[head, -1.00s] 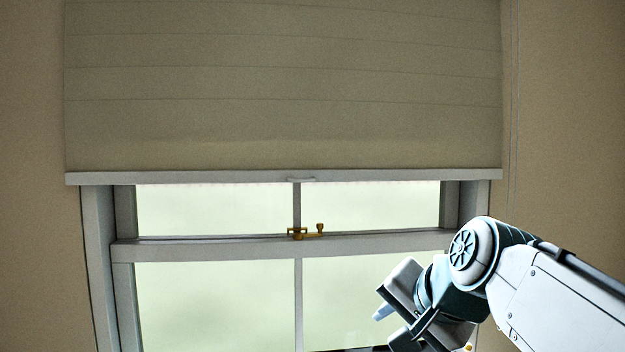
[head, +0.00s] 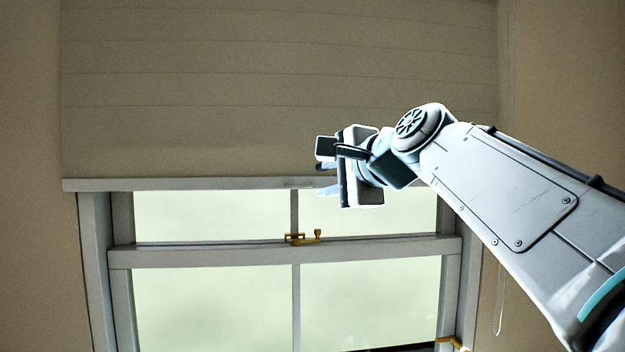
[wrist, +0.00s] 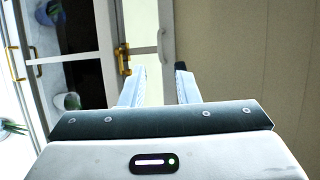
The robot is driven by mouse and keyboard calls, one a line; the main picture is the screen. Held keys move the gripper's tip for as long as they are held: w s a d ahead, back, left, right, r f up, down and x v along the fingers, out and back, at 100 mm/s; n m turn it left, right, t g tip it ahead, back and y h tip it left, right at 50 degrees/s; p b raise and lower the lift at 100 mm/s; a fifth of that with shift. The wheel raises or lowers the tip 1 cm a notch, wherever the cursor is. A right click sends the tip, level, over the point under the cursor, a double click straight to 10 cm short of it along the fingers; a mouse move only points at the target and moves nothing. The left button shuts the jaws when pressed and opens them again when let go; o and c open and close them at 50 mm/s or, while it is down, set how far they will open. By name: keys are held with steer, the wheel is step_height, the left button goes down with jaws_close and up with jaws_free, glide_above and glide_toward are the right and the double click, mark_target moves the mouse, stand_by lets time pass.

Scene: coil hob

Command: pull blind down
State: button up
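The beige blind (head: 200,90) hangs over the upper part of the window, and its pale bottom bar (head: 180,184) lies just above the upper panes. A small pull tab sits near the middle of the bar, hard to make out beside my fingers. My gripper (head: 326,178) is in front of the bar, just right of its middle. In the wrist view, my gripper (wrist: 160,88) has its two fingers apart with a clear gap between them. The bottom bar (wrist: 166,50) runs up the picture beyond that gap, and the blind (wrist: 240,50) fills the right side. I cannot tell if they touch.
A brass latch (head: 302,238) sits on the window's middle rail (head: 200,255), below my gripper. A cord loop (head: 498,300) hangs right of the window. In the wrist view, a pot (wrist: 67,101) and a plant (wrist: 10,128) show at the left.

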mark_target(302, 186)
steer(key=p+x, duration=0.1)
steer(key=x, duration=0.6)
steer(key=shift+w+a+p, duration=0.1)
steer(key=shift+w+p, duration=0.05)
steer(key=shift+p, duration=0.2)
steer(key=shift+f, duration=0.1)
jaws_close()
